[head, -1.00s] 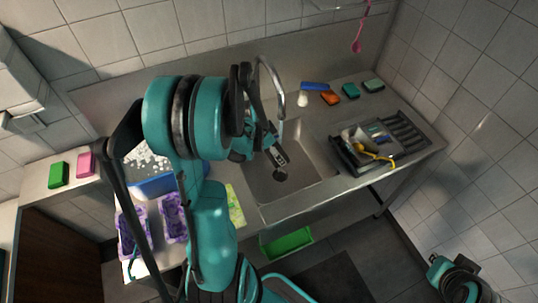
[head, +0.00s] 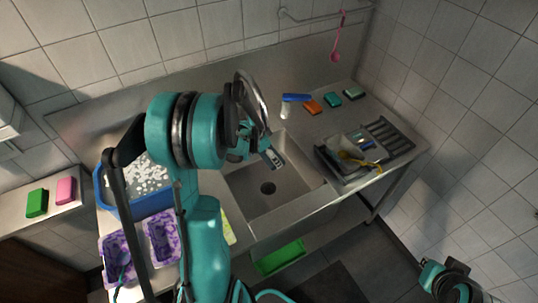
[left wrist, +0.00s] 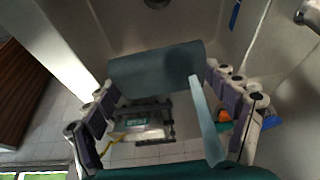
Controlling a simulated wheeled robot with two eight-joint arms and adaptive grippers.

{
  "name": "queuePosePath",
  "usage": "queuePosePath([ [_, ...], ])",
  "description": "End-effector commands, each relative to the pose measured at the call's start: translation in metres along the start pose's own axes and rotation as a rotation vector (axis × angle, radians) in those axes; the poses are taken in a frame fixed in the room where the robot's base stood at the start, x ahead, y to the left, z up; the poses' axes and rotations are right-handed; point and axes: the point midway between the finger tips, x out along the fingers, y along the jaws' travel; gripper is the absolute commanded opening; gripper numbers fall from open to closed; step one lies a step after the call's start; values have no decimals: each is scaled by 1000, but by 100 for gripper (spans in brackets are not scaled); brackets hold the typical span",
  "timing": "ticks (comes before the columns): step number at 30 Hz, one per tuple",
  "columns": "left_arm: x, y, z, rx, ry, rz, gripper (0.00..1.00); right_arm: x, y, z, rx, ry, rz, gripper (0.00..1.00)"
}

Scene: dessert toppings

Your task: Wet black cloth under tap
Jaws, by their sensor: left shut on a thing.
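My left gripper (head: 272,157) reaches over the sink basin (head: 290,198), close to the curved tap (head: 263,100). In the left wrist view its two fingers (left wrist: 168,108) stand on either side of a dark slate sheet, which looks like the black cloth (left wrist: 150,68). The gripper is shut on it; the exact contact is hard to see. A pale blue strip (left wrist: 206,120) runs down beside the right finger; I cannot tell what it is. The tap also shows in the left wrist view (left wrist: 309,13). My right gripper (head: 452,283) is low at the right, its jaws unclear.
A drying rack (head: 350,157) stands right of the sink. Coloured sponges (head: 333,99) and a blue-topped bottle (head: 290,106) lie behind. A blue tray (head: 135,200) and purple containers (head: 162,238) are left. A green bin (head: 280,257) is below.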

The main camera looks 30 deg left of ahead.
Motion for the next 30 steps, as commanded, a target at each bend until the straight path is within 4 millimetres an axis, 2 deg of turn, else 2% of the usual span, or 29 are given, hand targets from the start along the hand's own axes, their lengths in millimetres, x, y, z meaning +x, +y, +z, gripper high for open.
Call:
queuePosePath([
  [11,-1,2,3,-1,0,0,62,0,0,0,0,0,0,0],
  [30,-20,24,49,-1,1,0,62,4,0,3,0,0,0,0],
])
